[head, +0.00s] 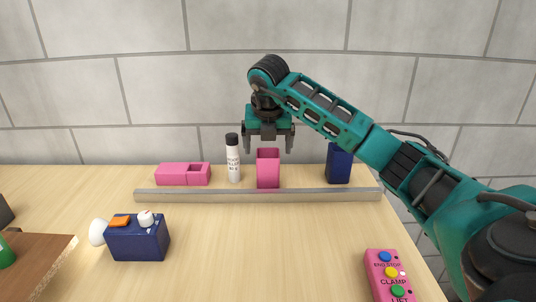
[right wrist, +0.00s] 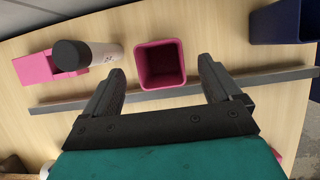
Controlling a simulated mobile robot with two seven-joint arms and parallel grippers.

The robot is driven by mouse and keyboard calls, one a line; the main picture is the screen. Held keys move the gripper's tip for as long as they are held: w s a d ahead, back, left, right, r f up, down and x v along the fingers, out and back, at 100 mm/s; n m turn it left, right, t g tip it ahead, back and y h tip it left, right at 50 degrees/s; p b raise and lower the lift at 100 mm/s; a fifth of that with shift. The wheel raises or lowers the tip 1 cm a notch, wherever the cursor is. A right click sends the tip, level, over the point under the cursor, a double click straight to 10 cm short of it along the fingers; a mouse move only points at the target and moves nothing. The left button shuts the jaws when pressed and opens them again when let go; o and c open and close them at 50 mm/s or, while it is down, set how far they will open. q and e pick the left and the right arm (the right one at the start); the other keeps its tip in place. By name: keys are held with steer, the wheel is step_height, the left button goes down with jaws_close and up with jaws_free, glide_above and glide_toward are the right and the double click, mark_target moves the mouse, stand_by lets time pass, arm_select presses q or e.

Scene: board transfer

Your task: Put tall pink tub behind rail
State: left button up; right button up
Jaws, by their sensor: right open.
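The tall pink tub (head: 268,170) stands upright behind the grey rail (head: 258,195) in the head view, near the middle of the rail. In the right wrist view the tub (right wrist: 160,65) shows its open top and looks empty. My right gripper (head: 268,146) is above the tub, pointing down, with its fingers apart and nothing between them. In the right wrist view its fingers (right wrist: 163,85) lie either side of the tub's near side, clear of it. My left gripper is not in view.
Behind the rail are a low pink box (head: 172,174), a white bottle with a black cap (head: 233,160) and a dark blue tub (head: 339,165). In front are a blue box with small items (head: 138,243), a brown board (head: 40,264) and a pink button panel (head: 388,277). The front middle is clear.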

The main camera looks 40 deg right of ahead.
steer(key=v, duration=0.6)
steer(key=shift+r, duration=0.35)
steer(key=shift+s+a+f, duration=0.1)
steer(key=shift+s+a, duration=0.1)
